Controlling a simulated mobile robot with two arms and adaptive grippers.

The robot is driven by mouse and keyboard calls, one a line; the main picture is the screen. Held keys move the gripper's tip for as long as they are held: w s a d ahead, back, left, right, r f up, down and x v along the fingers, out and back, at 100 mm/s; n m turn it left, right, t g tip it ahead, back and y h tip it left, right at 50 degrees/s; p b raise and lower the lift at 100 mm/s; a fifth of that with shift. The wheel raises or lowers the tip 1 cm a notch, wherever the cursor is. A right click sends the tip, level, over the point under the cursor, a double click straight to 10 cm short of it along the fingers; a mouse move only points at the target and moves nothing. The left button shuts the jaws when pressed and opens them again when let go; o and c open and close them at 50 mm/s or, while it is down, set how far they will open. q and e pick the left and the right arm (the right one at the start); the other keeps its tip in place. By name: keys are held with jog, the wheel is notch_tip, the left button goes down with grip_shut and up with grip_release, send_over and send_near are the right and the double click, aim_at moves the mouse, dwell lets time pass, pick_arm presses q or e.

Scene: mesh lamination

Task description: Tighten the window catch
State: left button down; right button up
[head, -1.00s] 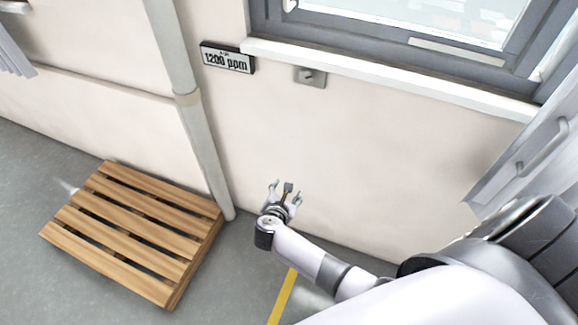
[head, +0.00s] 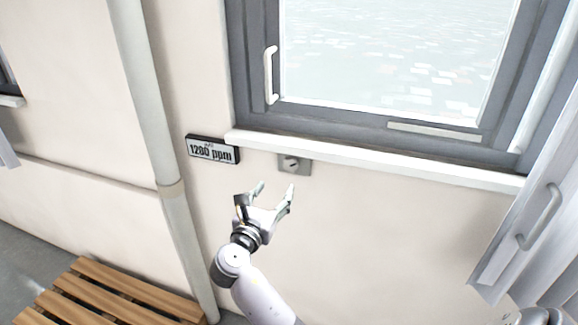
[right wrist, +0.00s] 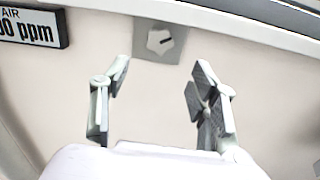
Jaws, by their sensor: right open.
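The window (head: 390,60) has a grey frame, with an upright white handle (head: 269,75) on its left side. Below the white sill, a small grey square plate with a pale knob (head: 293,163) is fixed to the wall. It also shows at the top of the right wrist view (right wrist: 160,41), with a dark slot-like mark. I cannot tell which of the two is the catch. My right gripper (head: 275,189) is open and empty, below the plate and apart from it. In the right wrist view its fingers (right wrist: 160,78) spread either side below the plate.
The white sill (head: 400,165) juts out above the plate. A "1200 ppm" sign (head: 212,151) hangs left of it, beside a vertical pipe (head: 150,110). A pale panel with a handle (head: 540,218) stands at right.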

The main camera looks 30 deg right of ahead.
aim_at(290, 166)
jog(key=p+x, duration=0.2)
jog(key=x, duration=1)
jog(key=shift+w+d+f, duration=0.1)
jog(key=shift+d, duration=0.05)
jog(key=shift+c, duration=0.6)
jog(key=c, duration=1)
jog(key=shift+c, duration=0.2)
jog(key=shift+m+b, duration=0.3)
jog(key=m+b, duration=0.1)
jog(key=m, duration=0.1)
jog(key=shift+f+m, duration=0.15)
jog(key=shift+m, duration=0.15)
jog(key=shift+m+b, duration=1.05)
jog(key=shift+m, duration=0.55)
